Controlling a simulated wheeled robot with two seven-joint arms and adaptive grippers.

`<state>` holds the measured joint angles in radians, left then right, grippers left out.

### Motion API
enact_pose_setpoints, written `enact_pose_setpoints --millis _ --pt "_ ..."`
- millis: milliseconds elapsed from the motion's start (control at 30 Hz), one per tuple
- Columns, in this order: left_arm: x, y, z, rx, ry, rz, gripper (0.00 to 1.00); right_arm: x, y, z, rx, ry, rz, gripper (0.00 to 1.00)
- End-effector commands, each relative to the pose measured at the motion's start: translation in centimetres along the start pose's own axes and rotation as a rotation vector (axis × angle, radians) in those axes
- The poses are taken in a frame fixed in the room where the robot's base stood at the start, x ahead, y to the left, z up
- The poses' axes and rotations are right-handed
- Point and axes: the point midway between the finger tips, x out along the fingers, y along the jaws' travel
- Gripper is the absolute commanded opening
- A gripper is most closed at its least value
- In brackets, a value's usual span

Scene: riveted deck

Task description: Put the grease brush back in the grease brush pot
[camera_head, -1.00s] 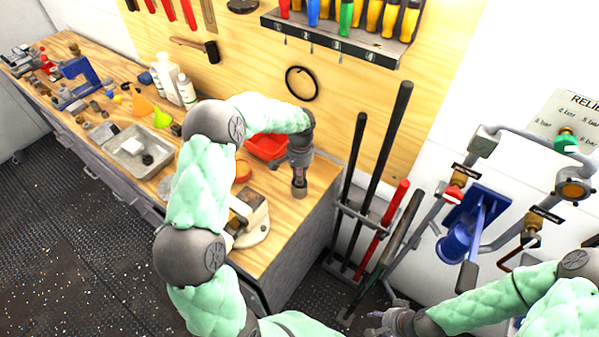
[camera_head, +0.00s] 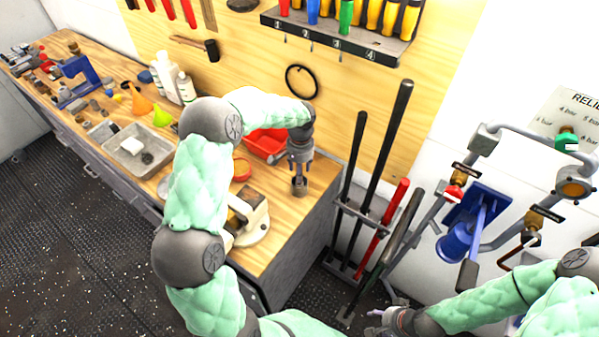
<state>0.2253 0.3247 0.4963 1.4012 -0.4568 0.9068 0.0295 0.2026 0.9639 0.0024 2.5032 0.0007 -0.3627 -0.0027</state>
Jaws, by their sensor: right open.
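My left gripper (camera_head: 299,186) points down over the right end of the wooden workbench (camera_head: 292,212). A small dark cylindrical shape shows at its fingertips, too small to tell whether it is the grease brush, the pot or part of the fingers. I cannot make out the left jaw opening. My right gripper (camera_head: 374,322) is open and empty, low in the picture, away from the bench and in front of the tool rack. I cannot pick out the grease brush or its pot with certainty.
A red bin (camera_head: 266,143) and an orange-red round item (camera_head: 242,169) stand beside my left arm. A beige-topped device (camera_head: 250,220) sits at the bench's front edge. A metal tray (camera_head: 122,160) lies farther left. Long-handled tools (camera_head: 385,150) stand right of the bench.

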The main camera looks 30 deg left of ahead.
Motion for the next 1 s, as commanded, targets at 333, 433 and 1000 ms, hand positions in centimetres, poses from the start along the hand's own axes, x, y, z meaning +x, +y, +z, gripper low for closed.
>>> enact_pose_setpoints --millis 333,433,1000 --pt "-7.0 0.0 -0.1 0.0 0.005 0.0 0.49 0.0 0.0 0.0 0.0 0.0 0.0 0.47" --pt "-8.4 0.0 -0.1 0.0 0.004 -0.001 0.49 0.0 0.0 0.0 0.0 0.0 0.0 0.47" --pt "-10.1 0.0 0.0 0.0 0.001 0.0 0.49 0.0 0.0 0.0 0.0 0.0 0.0 0.47"
